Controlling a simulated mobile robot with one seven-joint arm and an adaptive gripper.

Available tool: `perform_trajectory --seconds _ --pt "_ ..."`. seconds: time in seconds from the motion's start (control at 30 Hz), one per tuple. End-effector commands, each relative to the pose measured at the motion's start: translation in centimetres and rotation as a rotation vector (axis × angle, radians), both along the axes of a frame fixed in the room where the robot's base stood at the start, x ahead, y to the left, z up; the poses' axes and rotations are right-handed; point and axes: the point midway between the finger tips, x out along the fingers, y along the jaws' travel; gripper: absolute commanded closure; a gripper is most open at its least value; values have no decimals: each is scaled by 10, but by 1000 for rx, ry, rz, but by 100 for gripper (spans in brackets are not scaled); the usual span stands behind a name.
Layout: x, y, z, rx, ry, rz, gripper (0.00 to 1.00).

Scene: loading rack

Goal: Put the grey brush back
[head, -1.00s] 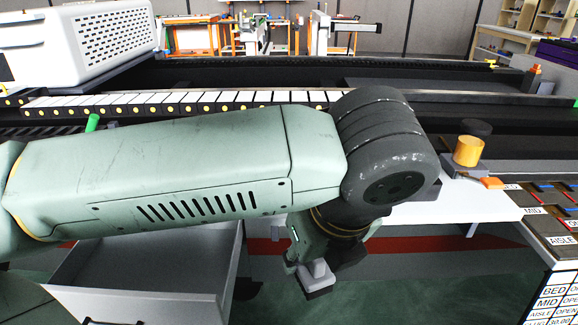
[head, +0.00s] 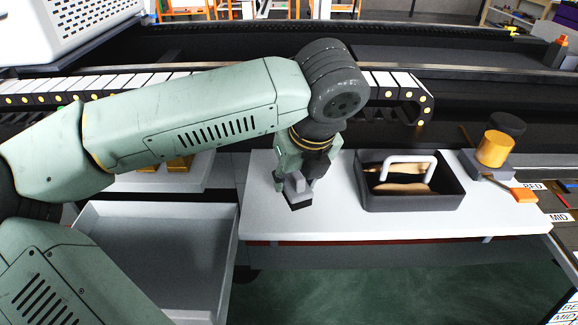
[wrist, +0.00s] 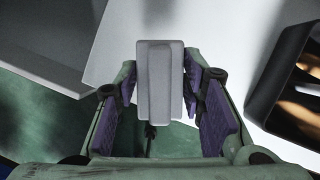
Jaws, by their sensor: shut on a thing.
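The grey brush (head: 297,188) is a small grey block with a dark underside. My gripper (head: 303,174) is shut on it and holds it over the left part of the white worktop (head: 342,222); I cannot tell whether it touches the top. In the wrist view the brush (wrist: 160,85) lies between the two purple-padded fingers of my gripper (wrist: 163,98). The open grey drawer (head: 150,212) is left of my gripper, and its visible inside is bare.
A dark caddy (head: 412,203) with a white handle and tan wooden items inside stands right of my gripper. A cable chain (head: 395,83) runs behind. Worktop between brush and caddy is clear.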

Motion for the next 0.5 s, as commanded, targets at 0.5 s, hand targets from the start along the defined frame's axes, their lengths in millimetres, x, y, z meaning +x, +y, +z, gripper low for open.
perform_trajectory --seconds 0.5 --pt "50 9 -25 -2 2 -3 90"
